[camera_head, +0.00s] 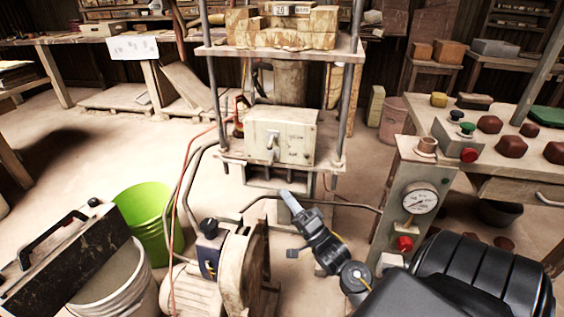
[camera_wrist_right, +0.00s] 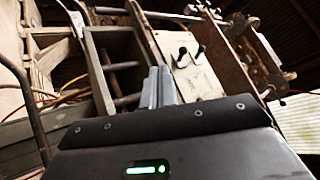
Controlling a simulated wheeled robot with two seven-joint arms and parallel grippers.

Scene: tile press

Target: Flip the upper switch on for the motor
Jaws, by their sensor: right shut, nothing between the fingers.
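The switch box (camera_head: 281,136) is a worn, pale box on the press frame in the middle of the head view. A small lever (camera_head: 271,143) stands out from its front face. In the right wrist view the box (camera_wrist_right: 188,70) shows at a slant with two dark-tipped levers, a left one (camera_wrist_right: 181,58) and a right one (camera_wrist_right: 198,51). The motor (camera_head: 218,272) stands on the floor below the press, left of my right arm. My right gripper (camera_head: 289,203) is shut and empty, below the box and apart from it. Its fingers (camera_wrist_right: 158,88) point up toward the box.
A gauge post (camera_head: 414,208) with a red knob stands right of my right arm. A green bucket (camera_head: 143,217) and a white bucket (camera_head: 118,288) stand at the left. Cables and pipes run beside the press. A table (camera_head: 430,115) with red pieces is at the right.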

